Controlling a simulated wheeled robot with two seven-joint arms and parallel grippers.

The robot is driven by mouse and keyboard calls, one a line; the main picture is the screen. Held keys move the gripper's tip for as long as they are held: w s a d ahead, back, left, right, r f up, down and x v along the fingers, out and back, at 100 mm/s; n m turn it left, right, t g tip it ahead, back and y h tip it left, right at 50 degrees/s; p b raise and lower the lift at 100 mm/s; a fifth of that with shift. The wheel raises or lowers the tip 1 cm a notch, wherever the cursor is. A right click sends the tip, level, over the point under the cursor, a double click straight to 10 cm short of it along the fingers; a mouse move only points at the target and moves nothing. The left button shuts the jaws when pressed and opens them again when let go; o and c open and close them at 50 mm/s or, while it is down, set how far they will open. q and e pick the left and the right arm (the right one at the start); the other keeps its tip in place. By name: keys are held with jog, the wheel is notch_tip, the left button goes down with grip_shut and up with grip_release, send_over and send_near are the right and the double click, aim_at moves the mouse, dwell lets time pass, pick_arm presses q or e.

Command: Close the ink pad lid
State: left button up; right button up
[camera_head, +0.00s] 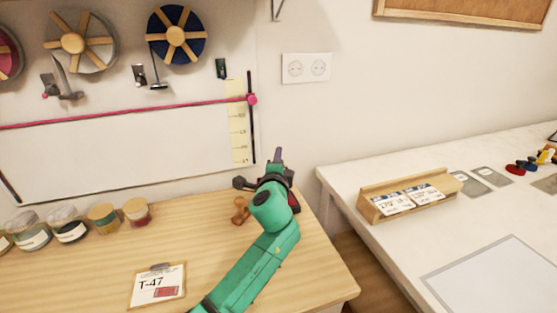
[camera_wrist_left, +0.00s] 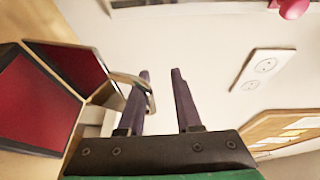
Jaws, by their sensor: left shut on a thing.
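The ink pad (camera_wrist_left: 30,100) is open at the left of the left wrist view, a dark-edged case with a red inside. Its lid (camera_wrist_left: 75,66) stands raised at an angle beside it, also red inside, with a pale metal tab (camera_wrist_left: 133,80) at its edge. My left gripper (camera_wrist_left: 160,78) has this tab at its left finger and is shut on the lid; the exact contact is unclear. In the head view, my left gripper (camera_head: 277,158) is at the wooden table's back right, and my arm hides most of the ink pad (camera_head: 293,201). My right gripper is out of view.
A wooden stamp (camera_head: 240,211) stands just left of my gripper on the table (camera_head: 210,262). Several jars (camera_head: 68,226) line the back left, and a T-47 clipboard (camera_head: 158,287) lies in front. A white table (camera_head: 340,184) with a card holder (camera_head: 408,200) is at right.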

pick_arm(q)
jog(key=shift+r, duration=0.15)
jog(key=s, duration=1.4)
jog(key=shift+s+r+b, duration=0.25)
jog(key=shift+r+b, duration=0.05)
jog(key=shift+b, duration=0.1)
